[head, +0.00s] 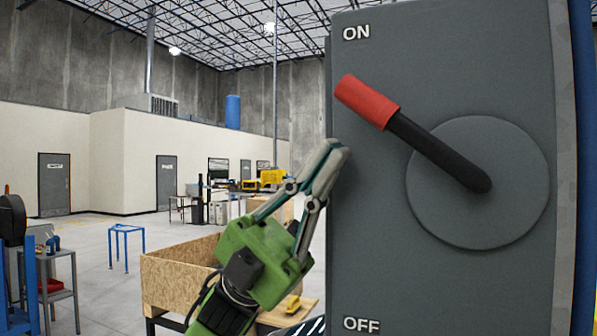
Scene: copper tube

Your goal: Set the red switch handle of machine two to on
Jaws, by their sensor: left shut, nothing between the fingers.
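The switch handle (420,142) has a red grip and a black lever on a round grey disc (480,205). It is mounted on a grey switch box (375,270) with ON printed at the top and OFF at the bottom. The lever points up and to the left, with its red end below the ON label. My left gripper (330,150) is shut and empty at the box's left edge, a little below and left of the red grip. It appears apart from the handle. My right gripper is not in view.
A wooden crate (175,275) stands behind my left arm. A blue stool (126,245) and a grey table (62,262) are further left. Open concrete floor lies between them. The switch box fills the right side.

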